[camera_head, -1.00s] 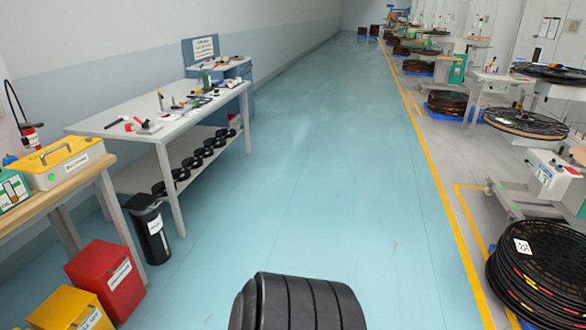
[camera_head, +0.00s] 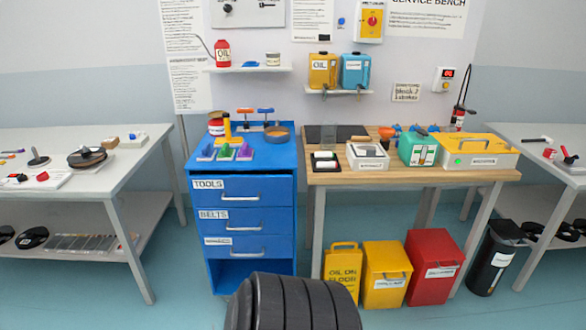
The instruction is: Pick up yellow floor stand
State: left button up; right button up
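The yellow floor stand (camera_head: 341,262), marked "OIL ON FLOOR", stands upright on the floor under the wooden bench. It is between the blue drawer cabinet and a yellow bin, and its lower part is partly hidden behind a dark ribbed part of my own body at the bottom of the view. A handle opening shows at its top. Neither of my grippers is in view.
A blue drawer cabinet (camera_head: 244,220) stands left of the stand. A yellow bin (camera_head: 386,273), a red bin (camera_head: 434,266) and a black bin (camera_head: 494,258) stand to its right. The wooden bench (camera_head: 405,175) overhangs it. White tables (camera_head: 128,178) flank both sides.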

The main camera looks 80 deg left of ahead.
aim_at(343, 266)
jog(key=u, duration=2.3)
jog(key=i+l+u, duration=0.2)
jog(key=u, duration=0.4)
